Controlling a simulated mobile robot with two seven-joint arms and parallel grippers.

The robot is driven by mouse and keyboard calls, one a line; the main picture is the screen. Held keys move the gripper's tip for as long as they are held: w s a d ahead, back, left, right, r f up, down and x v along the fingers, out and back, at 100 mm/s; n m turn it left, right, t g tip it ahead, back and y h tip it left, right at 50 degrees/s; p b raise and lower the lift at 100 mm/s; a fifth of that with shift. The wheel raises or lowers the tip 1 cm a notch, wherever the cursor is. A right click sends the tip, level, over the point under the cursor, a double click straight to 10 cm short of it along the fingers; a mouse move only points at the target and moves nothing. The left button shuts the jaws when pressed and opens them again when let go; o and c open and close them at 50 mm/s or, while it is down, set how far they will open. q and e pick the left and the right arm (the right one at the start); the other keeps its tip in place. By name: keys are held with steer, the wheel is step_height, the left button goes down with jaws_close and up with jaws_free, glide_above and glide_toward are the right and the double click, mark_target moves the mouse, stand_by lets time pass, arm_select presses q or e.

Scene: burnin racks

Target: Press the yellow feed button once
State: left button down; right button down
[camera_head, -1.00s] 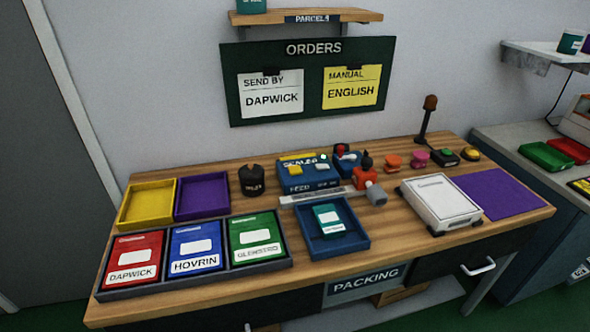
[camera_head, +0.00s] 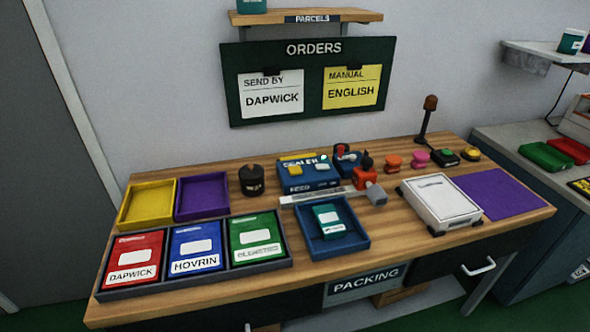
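A blue sealer machine (camera_head: 308,184) with the word FEED on its front edge stands near the back middle of the wooden bench. A yellow button (camera_head: 295,170) sits on the left of its top, above the word FEED. A pale button (camera_head: 322,167) sits to the right of it. Nothing covers the yellow button. Neither of my grippers is in view.
The bench (camera_head: 400,238) also bears a blue tray (camera_head: 357,240) with a teal packet, red, blue and green packs at left, a white scale (camera_head: 440,200), and a separate round yellow button (camera_head: 470,154) at right. An orders board (camera_head: 307,110) hangs behind.

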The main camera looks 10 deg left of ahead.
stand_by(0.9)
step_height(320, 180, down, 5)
steer(key=b, duration=0.5)
